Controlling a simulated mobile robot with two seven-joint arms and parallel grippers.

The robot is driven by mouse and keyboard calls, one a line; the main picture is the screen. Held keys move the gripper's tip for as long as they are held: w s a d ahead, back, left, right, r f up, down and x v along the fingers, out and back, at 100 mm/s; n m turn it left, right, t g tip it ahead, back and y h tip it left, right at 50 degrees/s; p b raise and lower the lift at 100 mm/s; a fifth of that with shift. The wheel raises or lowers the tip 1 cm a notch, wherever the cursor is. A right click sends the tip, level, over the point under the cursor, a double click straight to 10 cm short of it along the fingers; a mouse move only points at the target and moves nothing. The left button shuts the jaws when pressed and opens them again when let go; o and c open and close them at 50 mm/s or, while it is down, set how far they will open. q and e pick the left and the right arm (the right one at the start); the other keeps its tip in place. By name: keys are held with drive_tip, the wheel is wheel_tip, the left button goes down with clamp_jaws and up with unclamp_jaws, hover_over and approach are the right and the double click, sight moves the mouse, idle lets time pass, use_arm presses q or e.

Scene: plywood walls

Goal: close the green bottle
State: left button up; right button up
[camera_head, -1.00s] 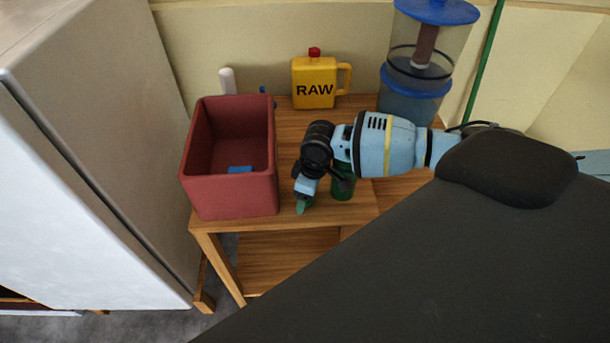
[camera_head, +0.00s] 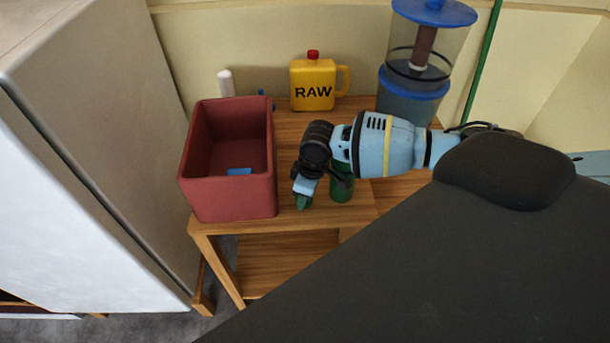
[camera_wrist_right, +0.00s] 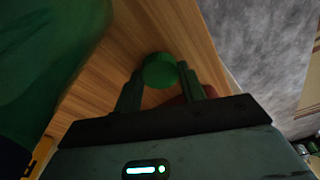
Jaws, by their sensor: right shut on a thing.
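The green bottle (camera_head: 342,189) stands on the wooden table near its front edge, partly hidden behind my right wrist. It also fills the left side of the right wrist view (camera_wrist_right: 45,65), close to the camera. My right gripper (camera_head: 303,201) points down just left of the bottle. In the right wrist view its two fingers (camera_wrist_right: 160,85) are shut on a round green cap (camera_wrist_right: 160,70), held between their tips. The bottle's top is hidden in the head view. My left gripper is not in view.
A red-brown open bin (camera_head: 228,200) with a blue thing inside stands left of my gripper. Behind are a yellow RAW jug (camera_head: 313,85), a white cylinder (camera_head: 226,82) and a blue-lidded clear container (camera_head: 410,108). A white cabinet (camera_head: 90,210) is at far left.

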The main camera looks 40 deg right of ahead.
wheel_tip(320, 180, up, 9)
drive_tip(key=shift+r+p, duration=0.2)
drive_tip(key=shift+p, duration=0.2)
